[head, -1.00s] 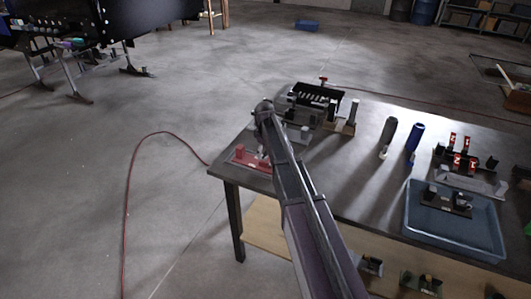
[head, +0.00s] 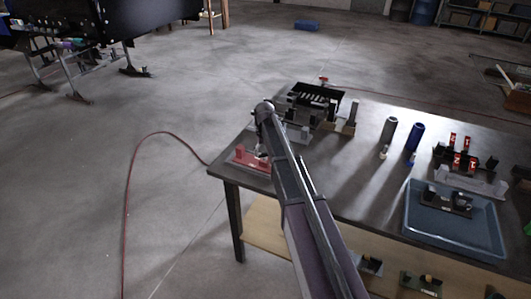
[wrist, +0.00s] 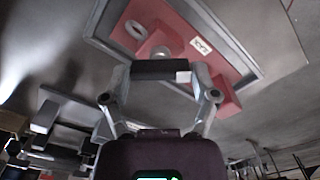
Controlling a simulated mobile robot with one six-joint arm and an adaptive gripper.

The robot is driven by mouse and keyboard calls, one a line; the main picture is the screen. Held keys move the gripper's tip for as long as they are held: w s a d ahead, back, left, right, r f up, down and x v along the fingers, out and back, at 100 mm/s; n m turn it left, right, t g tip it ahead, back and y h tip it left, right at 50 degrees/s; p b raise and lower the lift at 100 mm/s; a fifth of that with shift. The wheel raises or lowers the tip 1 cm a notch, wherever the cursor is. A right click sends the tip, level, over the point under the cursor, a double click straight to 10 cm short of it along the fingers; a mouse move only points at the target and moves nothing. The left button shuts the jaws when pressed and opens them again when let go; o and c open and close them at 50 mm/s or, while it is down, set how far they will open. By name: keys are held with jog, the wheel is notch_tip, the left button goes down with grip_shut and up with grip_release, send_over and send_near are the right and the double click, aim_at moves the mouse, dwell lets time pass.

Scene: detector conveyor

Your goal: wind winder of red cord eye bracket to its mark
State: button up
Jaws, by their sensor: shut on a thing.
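The red cord eye bracket (head: 246,158) sits at the near left corner of the table. In the wrist view its red body (wrist: 170,30) lies on a grey plate, with a round grey eye and a small white label. A dark bar with a white patch (wrist: 160,70), apparently the winder, spans between my fingers in front of the bracket. My gripper (wrist: 160,80) is shut on this bar. In the head view my arm hides most of the gripper and winder. I cannot make out the mark for certain.
A black slotted fixture (head: 314,100) stands behind the bracket. Grey and blue cylinders (head: 414,136) stand mid-table. A blue tray (head: 450,240) with dark parts lies at the right, near red-topped pieces (head: 465,160). A red cable (head: 128,200) crosses the floor at left.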

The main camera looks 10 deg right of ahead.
dwell(0.3)
jog(key=o, duration=1)
jog(key=shift+s, duration=0.1)
jog(key=s+m, duration=0.1)
jog(key=s, duration=2.7)
jog(key=shift+s+d, duration=0.2)
jog(key=shift+s, duration=0.15)
